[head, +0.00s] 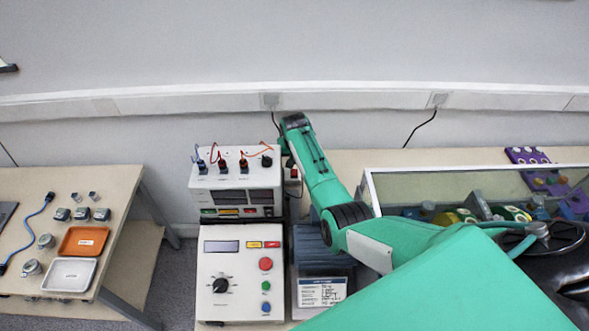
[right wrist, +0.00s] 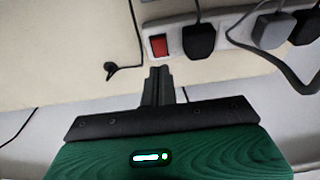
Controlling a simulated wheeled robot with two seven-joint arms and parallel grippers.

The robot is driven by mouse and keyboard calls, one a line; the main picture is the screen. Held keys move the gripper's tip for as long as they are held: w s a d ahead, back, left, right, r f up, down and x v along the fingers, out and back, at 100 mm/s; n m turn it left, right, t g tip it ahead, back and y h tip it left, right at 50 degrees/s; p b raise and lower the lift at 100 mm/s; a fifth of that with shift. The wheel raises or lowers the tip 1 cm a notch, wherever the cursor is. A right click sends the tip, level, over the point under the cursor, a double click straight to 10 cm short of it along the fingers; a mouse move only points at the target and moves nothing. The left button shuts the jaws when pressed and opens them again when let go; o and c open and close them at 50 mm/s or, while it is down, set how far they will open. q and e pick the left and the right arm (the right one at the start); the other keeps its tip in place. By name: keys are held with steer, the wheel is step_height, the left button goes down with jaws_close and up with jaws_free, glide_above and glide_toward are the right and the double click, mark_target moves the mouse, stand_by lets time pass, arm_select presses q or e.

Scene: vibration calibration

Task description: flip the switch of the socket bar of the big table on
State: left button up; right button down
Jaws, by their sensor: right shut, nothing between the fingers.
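The white socket bar (right wrist: 173,28) lies on the big table's pale top in the right wrist view. Its red switch (right wrist: 159,46) sits at the bar's left end, beside a black plug (right wrist: 199,41). I cannot tell which way the switch is tipped. My right gripper (right wrist: 158,72) is shut and empty, its fingertips just below the switch in the picture; whether they touch it is unclear. In the head view the red switch (head: 294,172) shows beside the instruments, near the end of my right arm, whose fingers are hidden there. My left gripper is not in view.
Stacked instruments (head: 236,190) stand left of the bar on the big table (head: 345,160). A glass-walled case (head: 400,185) stands to the right. Grey plugs (right wrist: 272,30) and cables crowd the bar's other end. A black cable end (right wrist: 110,67) lies left of the switch.

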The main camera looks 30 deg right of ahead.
mark_target(295, 174)
steer(key=x, duration=0.4)
steer(key=shift+s+a+f+p, duration=0.1)
steer(key=shift+s+f+p, duration=0.2)
steer(key=shift+f, duration=0.9)
